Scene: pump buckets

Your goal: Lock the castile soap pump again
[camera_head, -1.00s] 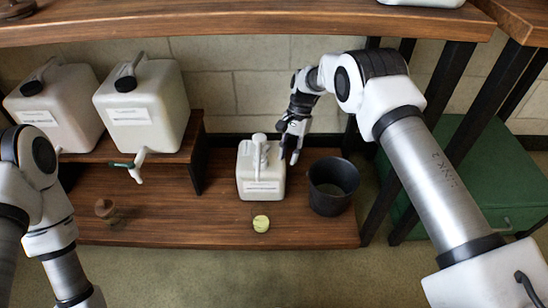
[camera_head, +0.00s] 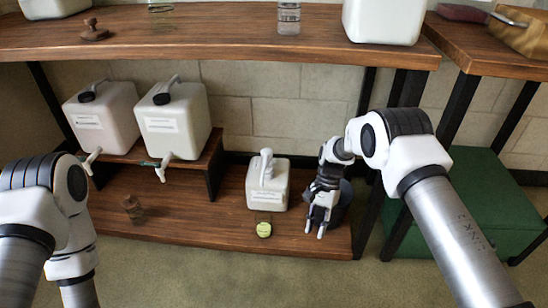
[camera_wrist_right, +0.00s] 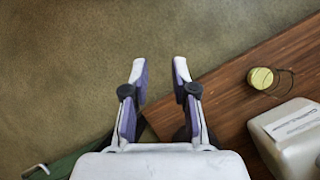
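A white jug with a pump head (camera_head: 266,168) on top stands upright on the low wooden shelf; its label (camera_head: 268,197) is too small to read. Its pale corner also shows at the right edge of the right wrist view (camera_wrist_right: 296,135). My right gripper (camera_head: 314,233) is in front of the dark bucket, to the right of the jug and apart from it. In the right wrist view its fingers (camera_wrist_right: 159,72) are spread with nothing between them. My left arm comes in at the left, but its gripper is out of view.
The dark bucket (camera_head: 345,198) is partly hidden behind my right gripper. A small yellow-green round item (camera_head: 264,230) lies before the jug, and a brown stopper (camera_head: 133,208) is at the left. Two white jugs with spouts (camera_head: 176,122) stand on a riser. A green box (camera_head: 478,205) is at the right.

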